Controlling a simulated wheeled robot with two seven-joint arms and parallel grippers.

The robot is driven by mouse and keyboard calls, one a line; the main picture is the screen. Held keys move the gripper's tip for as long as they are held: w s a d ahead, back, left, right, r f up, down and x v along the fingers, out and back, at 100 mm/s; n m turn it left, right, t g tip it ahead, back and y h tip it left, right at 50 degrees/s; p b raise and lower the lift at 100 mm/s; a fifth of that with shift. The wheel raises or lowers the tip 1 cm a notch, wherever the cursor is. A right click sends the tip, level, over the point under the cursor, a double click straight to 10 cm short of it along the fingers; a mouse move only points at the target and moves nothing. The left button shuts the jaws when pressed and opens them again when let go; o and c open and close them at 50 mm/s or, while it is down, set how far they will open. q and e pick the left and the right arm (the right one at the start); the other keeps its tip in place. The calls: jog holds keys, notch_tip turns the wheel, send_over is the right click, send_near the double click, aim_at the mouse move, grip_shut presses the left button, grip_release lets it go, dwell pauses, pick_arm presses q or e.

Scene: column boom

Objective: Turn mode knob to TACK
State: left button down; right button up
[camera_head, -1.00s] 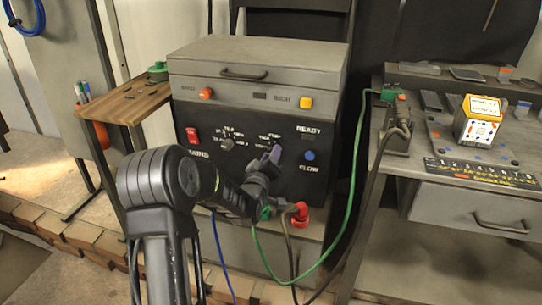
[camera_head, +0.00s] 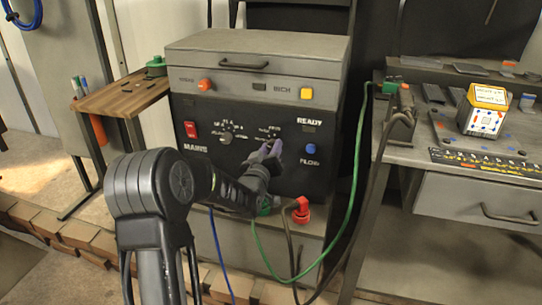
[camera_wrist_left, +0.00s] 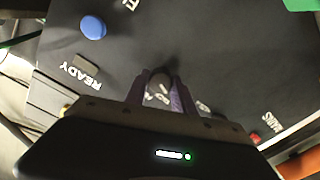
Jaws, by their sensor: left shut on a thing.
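The welding machine's dark front panel (camera_head: 185,165) carries two knobs. The left knob (camera_head: 227,137) has a dial of white marks around it and is clear of my gripper. My left gripper (camera_head: 270,150), with purple-grey fingers, is at the right knob. In the left wrist view, my left gripper's fingers (camera_wrist_left: 161,97) are shut on this dark knob (camera_wrist_left: 160,80), one on each side. The head view hides most of this knob behind the fingers. White lettering shows around it, too small and blurred to read, so its setting cannot be told. My right gripper is out of view.
A red MAINS switch (camera_head: 190,130) is at the panel's left. A blue button (camera_head: 310,148) labelled FLOW is right of my gripper. A red plug (camera_head: 301,211) and cables hang below. A workbench (camera_head: 375,155) stands at the right, a wooden shelf (camera_head: 110,97) at the left.

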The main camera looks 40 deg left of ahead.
pick_arm(q)
jog(key=shift+f+m+b, duration=0.2)
jog(key=shift+m+b, duration=0.2)
jog(key=shift+r+m+b, duration=0.2)
jog(key=shift+m+b, duration=1.35)
jog(key=shift+m, duration=0.55)
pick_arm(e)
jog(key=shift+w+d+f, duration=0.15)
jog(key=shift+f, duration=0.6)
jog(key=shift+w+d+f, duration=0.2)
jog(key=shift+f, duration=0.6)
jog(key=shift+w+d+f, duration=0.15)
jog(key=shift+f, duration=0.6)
pick_arm(q)
jog(key=c, duration=1.1)
grip_release()
jog(key=shift+o, duration=0.2)
